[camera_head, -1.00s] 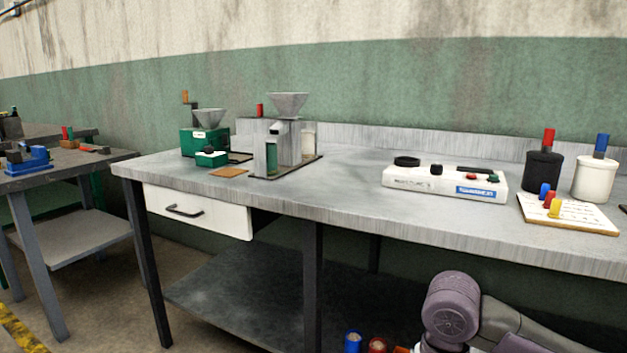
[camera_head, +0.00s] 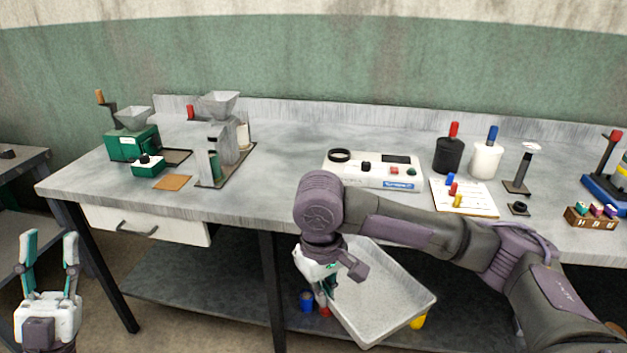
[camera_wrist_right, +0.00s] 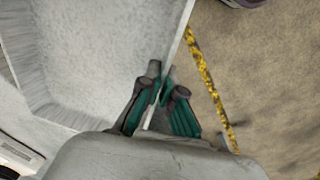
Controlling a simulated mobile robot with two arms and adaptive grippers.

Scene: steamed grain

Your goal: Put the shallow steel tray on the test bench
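The shallow steel tray (camera_head: 385,295) is pale grey and empty inside. It hangs tilted in front of the test bench, below the bench top's front edge. My right gripper (camera_head: 325,283) is shut on the tray's left wall in the head view. In the right wrist view the green-padded fingers (camera_wrist_right: 163,95) pinch the wall of the tray (camera_wrist_right: 95,50). The test bench (camera_head: 270,185) has a grey top, with a bare stretch left of the white instrument. My left gripper (camera_head: 50,262) is open and empty at the lower left, away from the bench.
On the bench stand a green mill (camera_head: 133,143), a grey hopper machine (camera_head: 220,140), a white instrument (camera_head: 373,172), a black canister (camera_head: 448,155), a white canister (camera_head: 486,160) and a white board (camera_head: 465,198). A drawer (camera_head: 145,224) is under the left end.

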